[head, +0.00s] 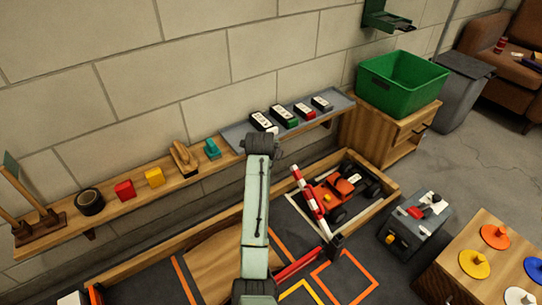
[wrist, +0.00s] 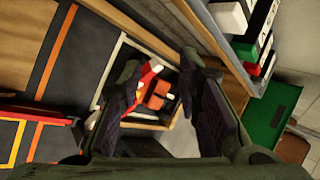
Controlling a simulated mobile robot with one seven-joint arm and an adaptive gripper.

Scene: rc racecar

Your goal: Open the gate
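The gate is a red-and-white striped bar (head: 307,200) in the head view. It lies low across the near left side of a wooden-framed bay, with its dark post (head: 333,246) at the near end. A red racecar (head: 338,190) stands in the bay behind the bar. In the wrist view my gripper (wrist: 160,62) is open, with its two dark fingers apart and nothing held. The striped bar (wrist: 149,72) shows between the fingers, partly hidden by the left one; I cannot tell whether they touch. In the head view my arm hides the gripper.
A grey control box (head: 414,225) with a red lever and yellow knob stands right of the bay. A wall shelf (head: 135,213) runs behind, carrying blocks and tools. A green bin (head: 402,82) sits on a wooden cabinet (head: 388,135). A wooden pegboard (head: 463,290) is at lower right.

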